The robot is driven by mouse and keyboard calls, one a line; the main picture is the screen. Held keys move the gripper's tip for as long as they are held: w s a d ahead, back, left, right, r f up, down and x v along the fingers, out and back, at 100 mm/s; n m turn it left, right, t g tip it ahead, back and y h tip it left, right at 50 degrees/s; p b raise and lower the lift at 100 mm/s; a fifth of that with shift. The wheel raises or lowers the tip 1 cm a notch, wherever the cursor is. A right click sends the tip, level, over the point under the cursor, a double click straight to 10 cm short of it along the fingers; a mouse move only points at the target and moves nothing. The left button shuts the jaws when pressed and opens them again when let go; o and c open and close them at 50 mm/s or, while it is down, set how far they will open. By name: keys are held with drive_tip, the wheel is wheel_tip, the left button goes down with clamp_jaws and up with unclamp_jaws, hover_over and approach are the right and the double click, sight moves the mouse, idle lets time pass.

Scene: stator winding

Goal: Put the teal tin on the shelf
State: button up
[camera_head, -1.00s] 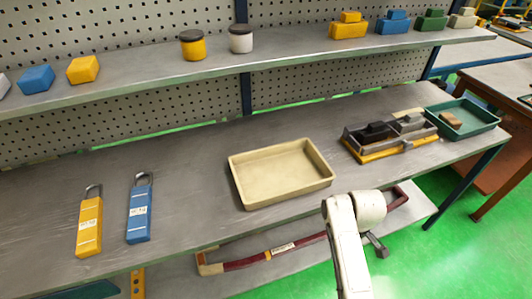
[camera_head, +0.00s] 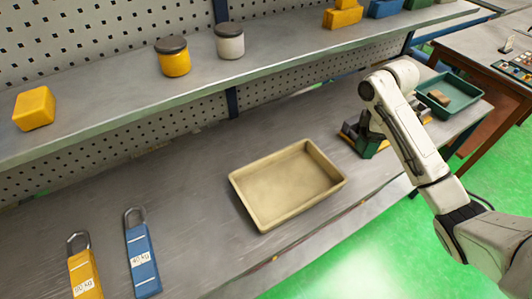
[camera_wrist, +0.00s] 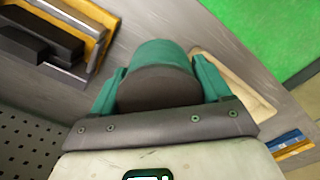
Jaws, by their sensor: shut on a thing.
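In the wrist view, the teal tin (camera_wrist: 166,55) with its dark lid (camera_wrist: 158,88) is between the two teal fingers of my gripper (camera_wrist: 160,90), which is shut on it. In the head view my gripper (camera_head: 371,143) is partly hidden behind my arm, low over the right part of the workbench. A dark green patch shows there, but I cannot tell the tin from the fingers. The metal shelf (camera_head: 110,97) runs above the back of the workbench. A yellow tin (camera_head: 174,62) and a white tin (camera_head: 230,44), both dark-lidded, stand on it.
The shelf also bears a yellow block (camera_head: 34,108) at left and coloured blocks at right, with free room between. On the workbench (camera_head: 190,220) are a cream tray (camera_head: 262,222), a teal tray (camera_head: 470,100), and yellow (camera_head: 84,275) and blue (camera_head: 141,260) padlock-shaped weights.

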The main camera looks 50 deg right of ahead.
drive_tip(key=shift+w+d+r, duration=0.1)
drive_tip(key=shift+w, duration=0.25)
drive_tip(key=w+f, duration=0.1)
drive_tip(key=w, duration=0.2)
drive_tip(key=b, duration=0.6)
hover_over(324, 147)
drive_tip(key=f, duration=0.8)
drive_tip(key=shift+s+f, duration=0.1)
drive_tip(key=shift+s, duration=0.15)
drive_tip(key=shift+w+f, duration=0.15)
drive_tip(key=shift+f, duration=0.05)
drive_tip(key=shift+f+p, duration=0.4)
drive_tip(key=shift+f, duration=1.25)
drive_tip(key=shift+f, duration=0.2)
drive_tip(key=o, duration=1.3)
drive_tip(key=shift+r, duration=0.15)
